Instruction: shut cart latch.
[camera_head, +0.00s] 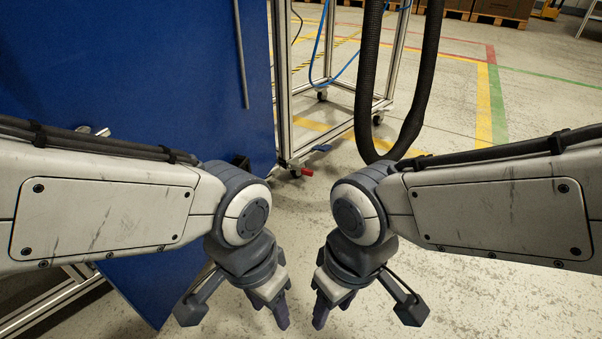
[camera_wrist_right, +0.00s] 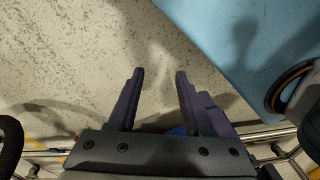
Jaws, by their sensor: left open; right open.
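An aluminium-framed cart (camera_head: 284,100) on casters stands at the upper middle of the head view. A small red part (camera_head: 306,171) and a small blue part (camera_head: 322,148) show low on its frame. I cannot tell which part is the latch. My left gripper (camera_head: 281,312) is low in the head view, open and empty, well in front of the cart. My right gripper (camera_head: 321,312) is beside it, pointing down. In the right wrist view the right gripper's fingers (camera_wrist_right: 160,80) are apart with nothing between them. Neither gripper touches the cart.
A large blue panel (camera_head: 130,75) fills the left of the head view. A light blue surface (camera_wrist_right: 245,50) shows in the wrist view. A thick black hose (camera_head: 368,90) hangs in front of the cart. Speckled floor (camera_head: 540,120) is clear at right. Pallets (camera_head: 500,10) stand far back.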

